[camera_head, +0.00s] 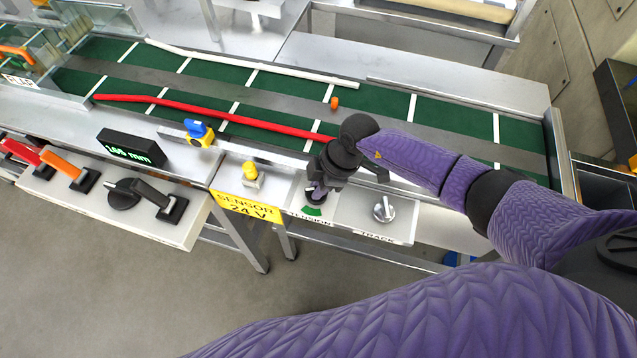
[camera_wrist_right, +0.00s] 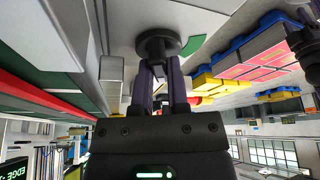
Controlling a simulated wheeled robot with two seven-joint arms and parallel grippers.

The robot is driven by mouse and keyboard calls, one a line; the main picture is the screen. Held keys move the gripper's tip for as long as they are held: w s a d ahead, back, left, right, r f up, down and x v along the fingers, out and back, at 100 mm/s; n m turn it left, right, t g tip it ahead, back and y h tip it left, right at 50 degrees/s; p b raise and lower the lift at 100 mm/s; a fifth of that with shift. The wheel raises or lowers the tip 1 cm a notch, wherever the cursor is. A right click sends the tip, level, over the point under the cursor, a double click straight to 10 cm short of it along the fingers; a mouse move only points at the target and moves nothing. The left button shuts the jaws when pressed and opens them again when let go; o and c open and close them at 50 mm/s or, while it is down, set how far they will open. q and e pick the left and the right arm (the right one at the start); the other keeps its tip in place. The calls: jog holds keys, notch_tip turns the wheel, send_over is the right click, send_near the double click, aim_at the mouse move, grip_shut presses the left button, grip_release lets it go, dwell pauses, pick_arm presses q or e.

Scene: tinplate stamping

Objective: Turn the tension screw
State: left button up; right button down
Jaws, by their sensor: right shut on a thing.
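The tension screw shows in the wrist view as a dark round knob (camera_wrist_right: 158,42) on a pale panel. My right gripper (camera_wrist_right: 160,80) is shut on it, with its two purple fingers on either side of the knob's stem. In the head view my right gripper (camera_head: 317,188) reaches down onto the panel marked TENSION (camera_head: 308,217) and hides most of the screw. A green scale mark (camera_head: 311,210) shows just in front of the fingers. My left gripper is not in view.
A silver TRACK knob (camera_head: 383,209) sits to the right. A yellow sensor (camera_head: 251,176) stands to the left above the SENSOR 24 V label (camera_head: 246,207). Behind runs a green conveyor (camera_head: 390,101) with a red strip (camera_head: 215,113) and a white strip (camera_head: 250,64).

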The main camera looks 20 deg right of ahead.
jog(key=shift+n+g, duration=0.3)
jog(key=shift+n, duration=0.4)
jog(key=n+g, duration=0.1)
jog(key=n, duration=0.1)
jog(key=shift+w+n+b, duration=0.1)
jog(key=shift+n+b, duration=0.2)
jog(key=n+b, duration=0.1)
jog(key=n, duration=0.1)
jog(key=n+g, duration=0.1)
jog(key=n, duration=0.1)
jog(key=shift+w+n+g+h+b, duration=0.1)
jog(key=shift+n+g+h+b, duration=0.2)
jog(key=shift+h+b, duration=0.1)
jog(key=n+b, duration=0.1)
jog(key=n, duration=0.2)
jog(key=shift+a+g+h, duration=0.1)
jog(key=shift+g+h, duration=0.2)
jog(key=shift+g, duration=0.1)
jog(key=shift+n+g+h+b, duration=0.3)
jog(key=shift+n+b, duration=0.3)
jog(key=shift+n, duration=0.7)
jog(key=c, duration=0.9)
grip_release()
